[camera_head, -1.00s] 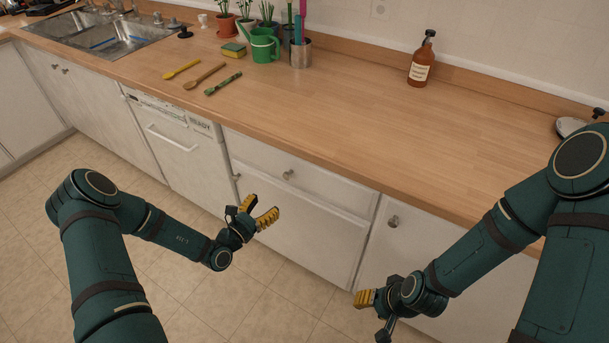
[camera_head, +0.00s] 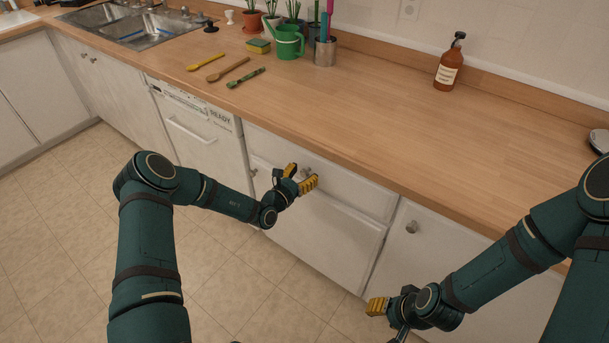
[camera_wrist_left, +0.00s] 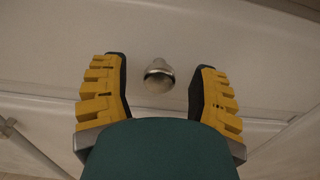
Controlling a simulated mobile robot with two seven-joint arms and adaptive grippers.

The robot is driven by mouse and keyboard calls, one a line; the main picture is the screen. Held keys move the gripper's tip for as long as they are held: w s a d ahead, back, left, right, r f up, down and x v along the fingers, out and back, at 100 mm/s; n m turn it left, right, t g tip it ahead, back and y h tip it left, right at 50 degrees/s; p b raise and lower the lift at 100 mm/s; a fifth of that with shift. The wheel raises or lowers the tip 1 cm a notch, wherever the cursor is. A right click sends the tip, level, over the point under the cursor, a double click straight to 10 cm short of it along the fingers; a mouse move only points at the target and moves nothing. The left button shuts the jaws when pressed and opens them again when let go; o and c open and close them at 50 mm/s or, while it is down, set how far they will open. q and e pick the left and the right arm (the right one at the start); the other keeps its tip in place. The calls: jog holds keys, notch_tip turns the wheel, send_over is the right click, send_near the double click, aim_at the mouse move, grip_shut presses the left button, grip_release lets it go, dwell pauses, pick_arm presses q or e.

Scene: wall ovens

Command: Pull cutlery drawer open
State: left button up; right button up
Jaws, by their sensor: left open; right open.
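The cutlery drawer is most likely the white drawer front (camera_head: 350,190) under the counter, right of the dishwasher; it is closed. Its round metal knob (camera_head: 307,172) shows just behind my left gripper's fingers. My left gripper (camera_head: 302,179) is open in front of the drawer. In the left wrist view, the knob (camera_wrist_left: 159,76) lies between and just beyond the two yellow fingertips (camera_wrist_left: 160,75), apart from both. My right gripper (camera_head: 384,318) is open and empty, low in front of the cabinet to the right. Its second finger is hard to make out.
The wooden counter (camera_head: 400,140) runs above the drawer. It holds a brown bottle (camera_head: 449,65), a green watering can (camera_head: 288,42), a metal utensil cup (camera_head: 325,52) and several spoons. A dishwasher (camera_head: 200,135) stands to the left. The tiled floor (camera_head: 235,275) is clear.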

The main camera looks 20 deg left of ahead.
pick_arm(q)
jog(key=shift+w+d, duration=0.1)
jog(key=shift+w, duration=0.25)
jog(key=shift+o, duration=0.2)
grip_shut()
jog(key=shift+s, duration=0.1)
jog(key=p+v, duration=1.1)
jog(key=v, duration=1.9)
jog(key=shift+s, duration=0.25)
jog(key=shift+r, duration=0.1)
